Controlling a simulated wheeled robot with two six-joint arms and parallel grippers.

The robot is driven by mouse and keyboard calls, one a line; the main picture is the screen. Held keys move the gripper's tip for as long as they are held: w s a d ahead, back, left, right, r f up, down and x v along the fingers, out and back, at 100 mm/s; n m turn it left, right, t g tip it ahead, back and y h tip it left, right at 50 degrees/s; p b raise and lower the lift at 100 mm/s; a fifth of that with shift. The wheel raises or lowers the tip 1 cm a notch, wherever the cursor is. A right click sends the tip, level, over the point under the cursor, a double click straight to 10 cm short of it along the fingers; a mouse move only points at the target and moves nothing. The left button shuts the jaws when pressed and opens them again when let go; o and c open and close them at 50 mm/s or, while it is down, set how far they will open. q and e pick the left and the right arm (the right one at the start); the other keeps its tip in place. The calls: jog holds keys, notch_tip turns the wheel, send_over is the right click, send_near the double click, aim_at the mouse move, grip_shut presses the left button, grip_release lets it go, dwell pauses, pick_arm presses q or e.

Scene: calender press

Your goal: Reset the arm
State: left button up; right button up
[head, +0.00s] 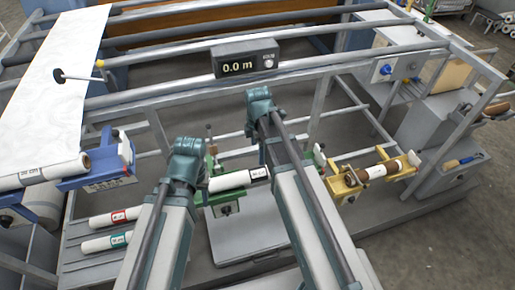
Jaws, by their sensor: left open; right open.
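My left arm (160,235) comes up from the bottom edge and ends in a teal joint at the middle left. My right arm (310,225) reaches higher and ends in a teal joint below the black display. Neither gripper's fingers can be made out; they seem hidden behind the arm links. A white roll (240,180) lies on a green holder (226,209) between the arms. A white and brown roll (374,173) lies on a yellow holder (349,194) to the right. Another white roll (45,173) lies on a blue holder (112,174) at the left.
The press's grey rails (150,95) cross the back, with a black display (245,58) reading 0.0 m. A white patterned sheet (45,75) hangs at the left. Two white rolls, one upper (108,219) and one lower (104,243), lie at lower left. Bare floor (460,235) is at right.

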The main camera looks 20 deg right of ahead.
jog(key=shift+a, duration=0.1)
dwell(0.3)
jog(key=s+a+m+h, duration=0.1)
jog(key=s+a+m, duration=0.9)
jog(key=s+m, duration=0.4)
jog(key=shift+s+a+m, duration=0.15)
jog(key=shift+m, duration=0.15)
dwell(0.9)
